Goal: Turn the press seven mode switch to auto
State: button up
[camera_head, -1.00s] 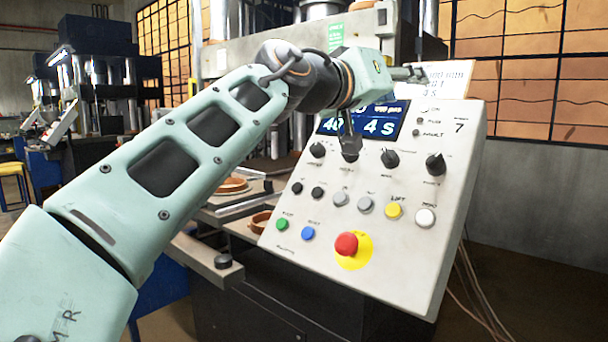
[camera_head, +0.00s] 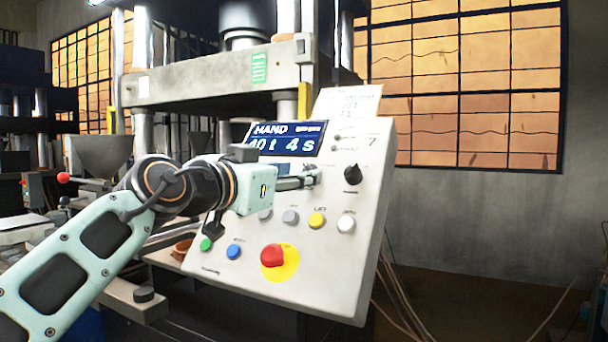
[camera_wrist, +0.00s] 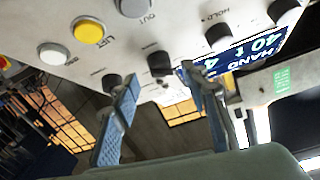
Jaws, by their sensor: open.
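The control panel (camera_head: 330,270) of press 7 has a tilted light face with a row of black knobs. Its display (camera_head: 285,138) reads HAND, 40 t, 4 s. My gripper (camera_head: 312,177) is open at the upper part of the panel, left of the rightmost black knob (camera_head: 353,174). In the wrist view, the fingertips (camera_wrist: 160,76) stand either side of another black knob (camera_wrist: 160,62); I cannot tell whether they touch it. The rightmost knob shows there beside the left finger (camera_wrist: 112,82). Knob labels are too small to read, so the mode switch is not identifiable by label.
Below the knobs are a yellow button (camera_head: 317,220) and a white button (camera_head: 346,224). A red emergency stop (camera_head: 272,256) sits lower on a yellow disc. A paper card (camera_head: 350,103) stands above the panel. My arm hides the panel's left knobs.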

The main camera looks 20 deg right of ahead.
jog(key=shift+x, duration=1.6)
grip_shut()
